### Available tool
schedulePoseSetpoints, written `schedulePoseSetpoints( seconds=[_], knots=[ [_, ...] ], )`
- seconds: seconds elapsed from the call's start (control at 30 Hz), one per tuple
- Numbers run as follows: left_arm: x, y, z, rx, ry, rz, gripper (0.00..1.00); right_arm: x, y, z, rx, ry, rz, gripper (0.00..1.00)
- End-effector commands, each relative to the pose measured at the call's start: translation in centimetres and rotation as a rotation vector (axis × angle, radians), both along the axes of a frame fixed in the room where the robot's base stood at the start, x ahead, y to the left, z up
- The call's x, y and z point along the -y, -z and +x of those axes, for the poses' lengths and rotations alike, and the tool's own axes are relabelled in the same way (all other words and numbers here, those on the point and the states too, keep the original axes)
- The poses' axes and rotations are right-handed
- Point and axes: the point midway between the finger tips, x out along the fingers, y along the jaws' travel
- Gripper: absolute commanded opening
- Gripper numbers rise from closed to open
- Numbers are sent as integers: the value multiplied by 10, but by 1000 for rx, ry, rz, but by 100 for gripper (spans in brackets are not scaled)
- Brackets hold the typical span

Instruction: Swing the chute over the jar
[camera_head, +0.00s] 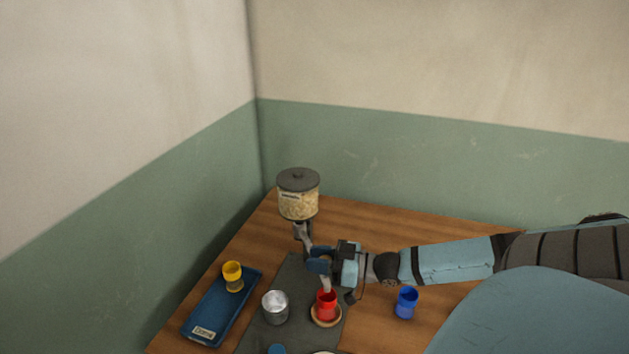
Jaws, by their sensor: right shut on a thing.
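A dispenser (298,196) with a clear body full of pale pieces and a dark lid stands at the back of the table. A grey chute (325,284) slants down from under it, its lower end right by the red cup (327,304), seemingly over its rim. The red cup stands on a round wooden saucer (326,321). My right gripper (319,261) reaches in from the right and is shut on the chute, hiding its middle. Which vessel is the jar I cannot tell. My left gripper is not in view.
A silver cup (275,308) stands left of the red cup on a dark mat (289,274). A yellow cup (233,272) stands on a labelled blue tray (218,316). A blue cup (405,304) stands to the right, below my right arm. Walls meet behind the table.

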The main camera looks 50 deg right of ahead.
Motion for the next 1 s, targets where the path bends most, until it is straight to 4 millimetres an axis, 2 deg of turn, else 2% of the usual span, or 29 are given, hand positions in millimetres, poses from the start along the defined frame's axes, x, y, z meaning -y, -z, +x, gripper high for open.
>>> schedulePoseSetpoints(
  seconds=[0.27,0.3,0.4,0.77,1.0],
  knots=[
    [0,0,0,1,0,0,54,1,0,0,1,1,-2,0],
    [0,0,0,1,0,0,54,1,0,0,0,1,-2,36],
    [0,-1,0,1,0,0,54,1,0,0,1,1,-2,55],
    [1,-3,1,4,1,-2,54,2,0,-3,-1,1,-2,55],
    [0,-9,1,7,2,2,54,13,0,-24,-4,1,-3,55]
  ],
)
